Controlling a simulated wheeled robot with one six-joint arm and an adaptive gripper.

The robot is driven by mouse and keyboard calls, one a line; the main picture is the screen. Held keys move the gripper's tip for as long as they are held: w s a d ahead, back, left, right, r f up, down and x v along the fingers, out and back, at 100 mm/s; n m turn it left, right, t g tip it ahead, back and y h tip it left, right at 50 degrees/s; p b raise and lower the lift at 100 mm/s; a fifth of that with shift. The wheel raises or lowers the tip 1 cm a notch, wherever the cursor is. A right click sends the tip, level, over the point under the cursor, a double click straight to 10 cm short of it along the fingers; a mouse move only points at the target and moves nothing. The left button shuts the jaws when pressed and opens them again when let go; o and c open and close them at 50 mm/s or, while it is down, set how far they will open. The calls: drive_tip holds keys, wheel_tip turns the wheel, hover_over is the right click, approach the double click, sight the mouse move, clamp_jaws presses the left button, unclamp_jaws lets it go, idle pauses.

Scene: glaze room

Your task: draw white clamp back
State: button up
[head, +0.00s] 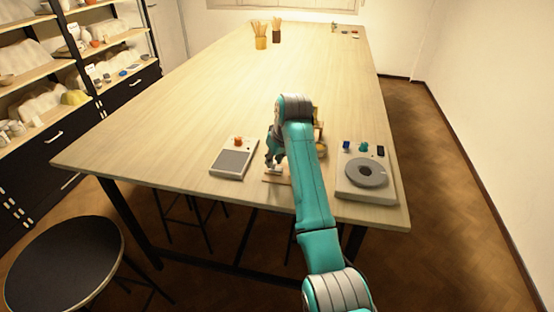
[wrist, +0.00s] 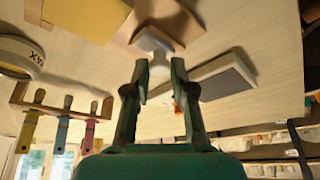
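The white clamp (wrist: 159,66) shows in the wrist view as a small white piece between my fingertips, in front of a grey-blue block on a wooden base (wrist: 122,42). In the head view a bit of white shows under my gripper (head: 273,160), at the wooden base (head: 274,180) near the table's front edge. My gripper (wrist: 160,68) has one finger on each side of the white piece. The gaps are too small to tell whether the fingers press on it. My arm hides much of this fixture in the head view.
On the table (head: 200,110), a grey-topped device with an orange knob (head: 233,161) stands left of the gripper. A unit with a round grey disc (head: 366,173) stands right. Brush pots (head: 261,40) stand far back. A rack of coloured-handled tools (wrist: 62,110) shows in the wrist view. The middle table is clear.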

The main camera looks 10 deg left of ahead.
drive_tip(key=o, duration=0.4)
drive_tip(key=shift+a, duration=0.3)
drive_tip(key=shift+o, duration=0.2)
drive_tip(key=v, duration=1.2)
